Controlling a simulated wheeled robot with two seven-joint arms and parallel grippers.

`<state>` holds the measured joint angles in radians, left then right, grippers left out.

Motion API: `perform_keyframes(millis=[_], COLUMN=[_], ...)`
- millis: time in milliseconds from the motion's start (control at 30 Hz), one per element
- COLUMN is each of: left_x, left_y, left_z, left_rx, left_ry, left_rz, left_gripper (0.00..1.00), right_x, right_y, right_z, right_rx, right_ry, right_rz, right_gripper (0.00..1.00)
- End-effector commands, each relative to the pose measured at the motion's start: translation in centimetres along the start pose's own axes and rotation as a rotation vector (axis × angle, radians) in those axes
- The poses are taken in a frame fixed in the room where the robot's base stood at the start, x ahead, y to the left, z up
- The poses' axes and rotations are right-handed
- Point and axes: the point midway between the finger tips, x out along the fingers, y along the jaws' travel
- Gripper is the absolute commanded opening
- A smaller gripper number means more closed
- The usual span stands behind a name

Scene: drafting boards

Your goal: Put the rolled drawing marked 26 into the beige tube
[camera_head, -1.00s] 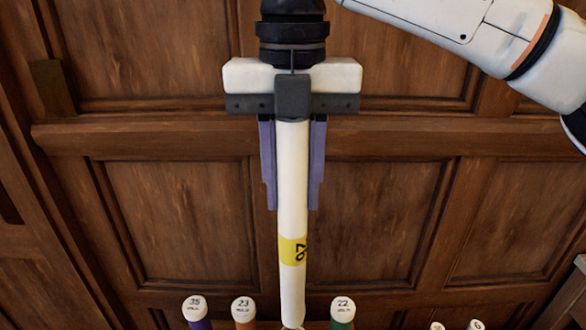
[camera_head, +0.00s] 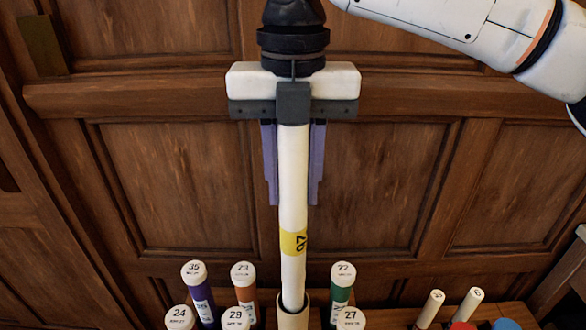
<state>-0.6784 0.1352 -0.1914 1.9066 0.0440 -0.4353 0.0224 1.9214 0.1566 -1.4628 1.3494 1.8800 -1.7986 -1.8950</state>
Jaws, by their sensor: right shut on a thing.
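The rolled drawing marked 26 (camera_head: 294,215) is a long white roll with a yellow band, hanging almost upright in the middle of the head view. My right gripper (camera_head: 293,198) is shut on its upper part, one purple finger on each side. The beige tube (camera_head: 293,321) stands at the bottom edge, directly below the roll. The roll's lower end is at the tube's mouth, with the rim showing on both sides of it. I cannot tell how far inside it is. My left gripper is not in view.
White-capped tubes stand close around the beige one: 35 (camera_head: 201,300), 23 (camera_head: 246,296), 22 (camera_head: 341,296), 24 (camera_head: 179,317), 29 (camera_head: 235,318) and 27 (camera_head: 350,318). More rolls (camera_head: 430,306) stand at the lower right. Wooden panelling (camera_head: 180,180) is behind.

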Motion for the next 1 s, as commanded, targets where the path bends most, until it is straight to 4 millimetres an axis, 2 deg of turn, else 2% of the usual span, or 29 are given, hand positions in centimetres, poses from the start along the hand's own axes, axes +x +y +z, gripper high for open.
perform_keyframes(millis=[1000], left_x=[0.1], left_y=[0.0], left_z=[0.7], left_rx=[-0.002], left_ry=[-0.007], left_rz=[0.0], left_gripper=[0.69], right_x=[8.2], right_y=[0.0], right_z=[-0.1], right_rx=[0.0], right_ry=[0.002], right_rz=[0.002], right_gripper=[0.0])
